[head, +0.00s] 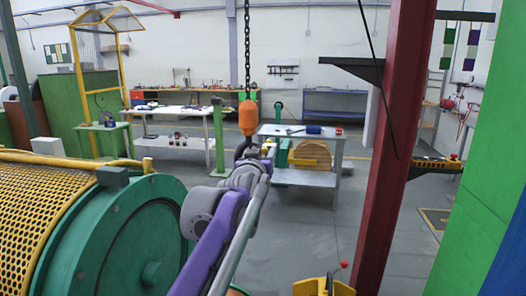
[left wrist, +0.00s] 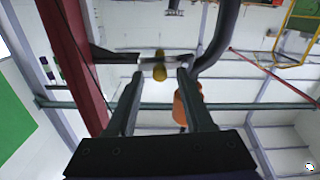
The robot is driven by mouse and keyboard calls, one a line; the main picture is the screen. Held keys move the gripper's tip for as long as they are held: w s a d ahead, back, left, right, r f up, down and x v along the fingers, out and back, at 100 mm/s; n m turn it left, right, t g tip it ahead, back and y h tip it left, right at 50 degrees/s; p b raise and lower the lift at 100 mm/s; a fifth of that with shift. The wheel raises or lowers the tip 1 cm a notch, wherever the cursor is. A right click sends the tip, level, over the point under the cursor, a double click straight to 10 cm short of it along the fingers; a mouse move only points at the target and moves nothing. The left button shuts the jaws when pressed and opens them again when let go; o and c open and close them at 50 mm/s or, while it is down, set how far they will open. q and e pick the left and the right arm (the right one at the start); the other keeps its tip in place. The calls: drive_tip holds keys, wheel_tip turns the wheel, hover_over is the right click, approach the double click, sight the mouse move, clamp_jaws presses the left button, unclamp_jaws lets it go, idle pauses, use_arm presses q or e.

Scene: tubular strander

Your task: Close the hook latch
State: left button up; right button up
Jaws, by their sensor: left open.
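An orange hook block (head: 248,118) hangs from a chain, with the dark hook (head: 241,149) below it, partly hidden by my arm. My left gripper (head: 264,153) is at the hook, reaching up from below. In the left wrist view my left gripper (left wrist: 161,72) is open. A small yellow piece (left wrist: 160,73), which may be the latch, shows between its fingertips; I cannot tell whether they touch it. The dark curved hook (left wrist: 221,38) passes beside the right-hand finger, and the orange block (left wrist: 181,108) is partly hidden behind that finger. My right gripper is not in view.
The chain (head: 247,50) runs up from the block. A green drum machine with yellow mesh (head: 50,215) fills the lower left. A red column (head: 394,140) stands to the right. Worktables (head: 305,178) stand behind.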

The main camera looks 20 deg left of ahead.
use_arm(q)
drive_tip(key=shift+w+a, duration=0.1)
drive_tip(key=shift+w, duration=0.3)
drive_tip(key=shift+c, duration=0.4)
clamp_jaws()
drive_tip(key=shift+f, duration=0.1)
drive_tip(key=shift+s+a+f+m+b, duration=0.1)
drive_tip(key=shift+a+f+m+b, duration=0.4)
drive_tip(key=shift+m, duration=1.95)
drive_tip(key=shift+s+a+f+m+b, duration=0.15)
drive_tip(key=shift+f+m, duration=0.5)
drive_tip(key=shift+m, duration=1.75)
drive_tip(key=shift+a+f+m+b, duration=0.4)
drive_tip(key=shift+f+m, duration=0.2)
drive_tip(key=shift+m, duration=1.85)
